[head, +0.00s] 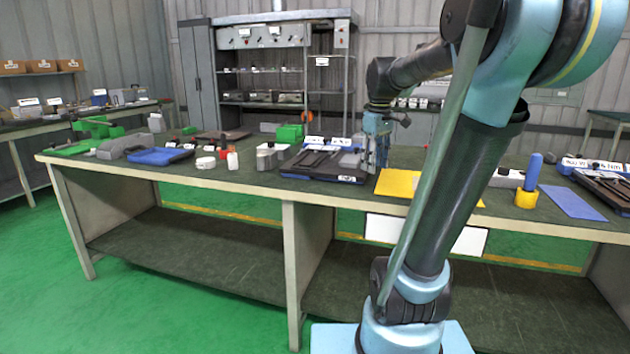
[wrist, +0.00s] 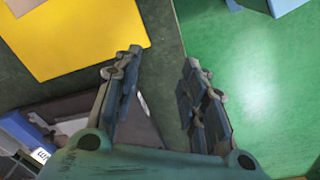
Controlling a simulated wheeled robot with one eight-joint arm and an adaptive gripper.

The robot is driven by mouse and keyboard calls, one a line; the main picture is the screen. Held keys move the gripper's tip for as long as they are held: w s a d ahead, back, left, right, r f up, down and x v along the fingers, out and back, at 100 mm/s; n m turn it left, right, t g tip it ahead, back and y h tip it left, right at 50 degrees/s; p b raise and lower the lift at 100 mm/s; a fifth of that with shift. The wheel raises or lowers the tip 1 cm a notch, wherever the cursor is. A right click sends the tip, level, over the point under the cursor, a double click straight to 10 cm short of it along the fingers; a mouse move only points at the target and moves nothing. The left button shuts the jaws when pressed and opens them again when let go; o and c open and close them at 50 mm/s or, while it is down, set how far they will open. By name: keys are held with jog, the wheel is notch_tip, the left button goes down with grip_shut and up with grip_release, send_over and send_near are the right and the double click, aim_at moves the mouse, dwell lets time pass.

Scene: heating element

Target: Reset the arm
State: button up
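My gripper (head: 377,152) hangs fingers down at the front of the workbench (head: 250,185), just right of the blue-edged tray (head: 322,160) with dark parts in it. In the wrist view my gripper (wrist: 160,75) has its two fingers apart, with nothing between them. Below them lie the bench's front edge and the green floor. The blue-edged tray (wrist: 20,130) shows at the lower left of the wrist view, partly behind a finger. A yellow sheet (wrist: 75,35) lies on the bench at the upper left there; in the head view the yellow sheet (head: 397,183) is right of my gripper.
Left on the bench are a blue case (head: 160,156), small bottles (head: 232,160) and a green box (head: 289,133). Right are a blue bottle with a yellow base (head: 528,190), a blue mat (head: 572,202) and another tray (head: 605,180).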

jog(key=s+f+m+t, duration=0.1)
jog(key=s+f+m, duration=0.7)
jog(key=s+f, duration=1.2)
jog(key=shift+d+f, duration=0.4)
jog(key=shift+f, duration=0.1)
jog(key=shift+s, duration=0.1)
jog(key=shift+w+f, duration=0.2)
jog(key=shift+w, duration=0.2)
dwell(0.7)
